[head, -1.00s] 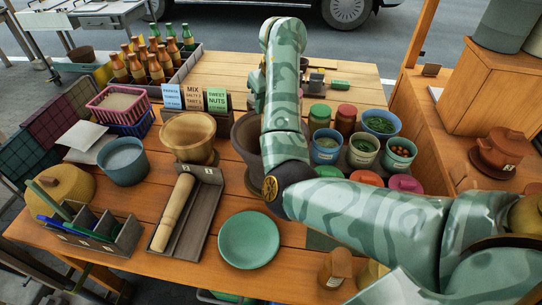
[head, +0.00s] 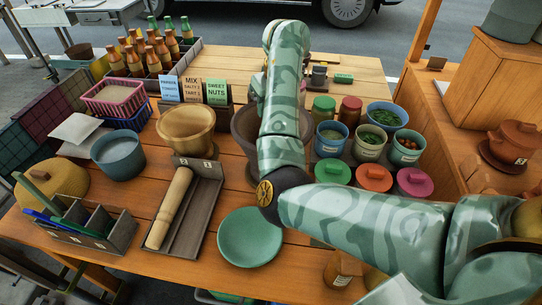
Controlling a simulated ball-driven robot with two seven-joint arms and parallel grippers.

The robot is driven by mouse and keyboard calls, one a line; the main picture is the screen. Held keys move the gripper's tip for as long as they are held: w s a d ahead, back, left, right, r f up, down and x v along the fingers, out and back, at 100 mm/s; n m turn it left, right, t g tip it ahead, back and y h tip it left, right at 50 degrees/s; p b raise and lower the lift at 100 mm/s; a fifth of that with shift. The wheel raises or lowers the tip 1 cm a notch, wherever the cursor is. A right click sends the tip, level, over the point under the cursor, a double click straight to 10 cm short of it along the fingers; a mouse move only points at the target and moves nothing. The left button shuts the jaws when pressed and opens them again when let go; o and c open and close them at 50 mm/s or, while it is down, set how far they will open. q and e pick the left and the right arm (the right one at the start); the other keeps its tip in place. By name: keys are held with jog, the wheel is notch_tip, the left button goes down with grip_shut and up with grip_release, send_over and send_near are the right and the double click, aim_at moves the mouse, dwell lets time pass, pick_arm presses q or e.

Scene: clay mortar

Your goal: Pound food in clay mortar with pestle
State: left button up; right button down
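A wooden pestle (head: 169,208) lies in a long grey tray (head: 205,212) at the left front of the table. A dark clay mortar (head: 242,137) stands behind my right arm, which hides much of it, including its inside. Bowls of food stand to the right: one with green leaves (head: 384,117), one with pale and green pieces (head: 367,140), and one with reddish pieces (head: 406,146). My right arm comes in from the right, bends in front of the mortar and rises past it. Its gripper does not show. My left arm and gripper are out of view.
A tan bowl (head: 185,131) stands behind the tray, and a green plate (head: 250,238) lies in front of the mortar. A divided box (head: 92,233), a blue-grey pot (head: 118,157) and baskets (head: 113,99) fill the left. Bottles (head: 153,59) stand at the back.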

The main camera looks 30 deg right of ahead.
notch_tip(320, 180, up, 6)
jog(key=p, duration=0.2)
jog(key=shift+f+p, duration=0.15)
jog(key=shift+p, duration=0.25)
jog(key=shift+f, duration=0.1)
jog(key=shift+w+f, duration=0.1)
jog(key=shift+w, duration=0.05)
notch_tip(320, 180, down, 5)
jog(key=b, duration=0.4)
jog(key=shift+f+b, duration=0.1)
jog(key=shift+b, duration=0.3)
jog(key=shift+f, duration=0.15)
